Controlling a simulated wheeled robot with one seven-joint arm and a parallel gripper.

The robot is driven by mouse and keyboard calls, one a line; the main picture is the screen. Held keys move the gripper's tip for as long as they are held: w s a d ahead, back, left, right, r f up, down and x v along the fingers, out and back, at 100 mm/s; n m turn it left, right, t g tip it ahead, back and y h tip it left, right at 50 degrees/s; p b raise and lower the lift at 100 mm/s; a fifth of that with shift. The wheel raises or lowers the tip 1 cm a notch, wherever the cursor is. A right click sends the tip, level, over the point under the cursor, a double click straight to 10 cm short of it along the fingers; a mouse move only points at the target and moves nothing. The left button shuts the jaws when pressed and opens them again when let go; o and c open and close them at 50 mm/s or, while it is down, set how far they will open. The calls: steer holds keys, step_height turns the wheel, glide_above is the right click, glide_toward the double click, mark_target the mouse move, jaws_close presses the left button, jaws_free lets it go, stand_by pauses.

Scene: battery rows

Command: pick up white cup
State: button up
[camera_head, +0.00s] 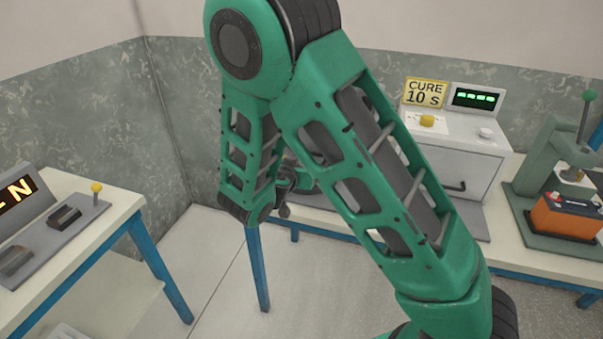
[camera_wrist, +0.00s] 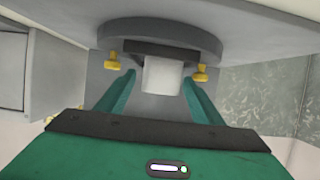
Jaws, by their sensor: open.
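The white cup (camera_wrist: 162,75) shows in the wrist view, in front of a dark bar on a round grey fixture (camera_wrist: 160,34). My gripper (camera_wrist: 158,79) is open, with one green finger on the left of the cup and one on the right. Gaps show between the fingers and the cup; I cannot tell how deep it sits between them. In the head view the cup is hidden behind my green arm, and only a small dark part near my wrist shows.
Two yellow knobs (camera_wrist: 112,62) (camera_wrist: 199,73) flank the cup on the fixture, close to the fingertips. A control table (camera_head: 92,215) stands left.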

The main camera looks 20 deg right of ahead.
steer(key=shift+c, duration=0.6)
steer(key=c, duration=1.1)
